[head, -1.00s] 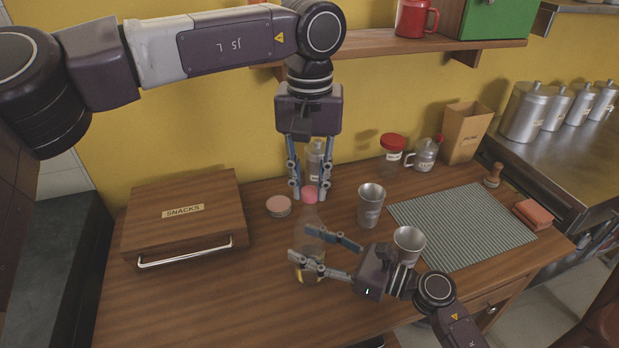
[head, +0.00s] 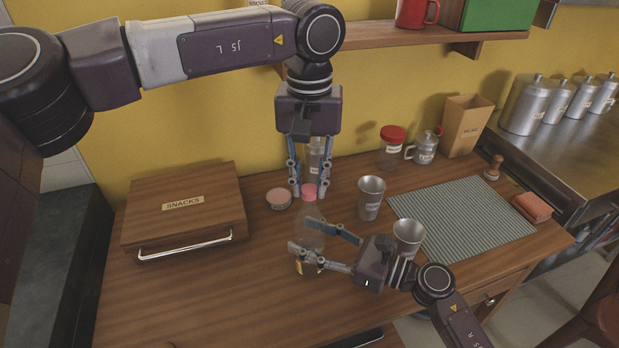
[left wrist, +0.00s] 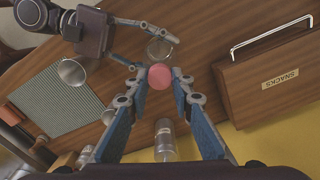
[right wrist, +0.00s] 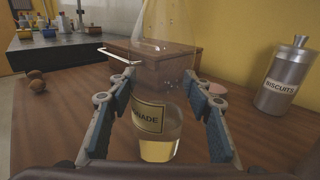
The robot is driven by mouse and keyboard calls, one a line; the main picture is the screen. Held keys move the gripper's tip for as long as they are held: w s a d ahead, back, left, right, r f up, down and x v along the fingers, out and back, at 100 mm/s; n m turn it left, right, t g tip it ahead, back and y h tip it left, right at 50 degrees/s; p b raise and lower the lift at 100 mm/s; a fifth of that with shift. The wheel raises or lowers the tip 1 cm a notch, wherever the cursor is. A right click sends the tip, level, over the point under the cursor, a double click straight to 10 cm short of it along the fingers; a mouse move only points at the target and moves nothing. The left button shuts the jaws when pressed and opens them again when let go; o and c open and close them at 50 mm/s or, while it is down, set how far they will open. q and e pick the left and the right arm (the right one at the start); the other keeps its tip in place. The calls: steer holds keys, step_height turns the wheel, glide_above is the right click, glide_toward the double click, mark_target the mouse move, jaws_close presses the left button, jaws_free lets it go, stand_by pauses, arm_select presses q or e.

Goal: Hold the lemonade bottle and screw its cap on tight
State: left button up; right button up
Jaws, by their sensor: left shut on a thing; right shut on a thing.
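The lemonade bottle (head: 312,238) is clear glass and stands upright on the wooden counter. Its label and pale yellow liquid (right wrist: 158,150) show in the right wrist view. My right gripper (head: 300,233) is shut around the bottle's body from the front right. The pink-red cap (head: 309,191) is at the top of the bottle's neck. My left gripper (head: 309,194) points down from above and is shut on the cap, which also shows between its fingertips in the left wrist view (left wrist: 159,76). The threads are hidden, so I cannot tell how tightly the cap sits.
A snacks box (head: 185,215) stands at the left, with a low round tin (head: 279,198) beside the bottle. A biscuits canister (right wrist: 288,78) stands behind my left gripper. Two metal cups (head: 371,197) and a striped mat (head: 463,225) are at the right.

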arm_select(q)
steer(key=shift+f, duration=0.3)
steer(key=shift+m, duration=0.9)
steer(key=m, duration=0.8)
steer(key=o, duration=0.7)
steer(key=shift+c, duration=0.2)
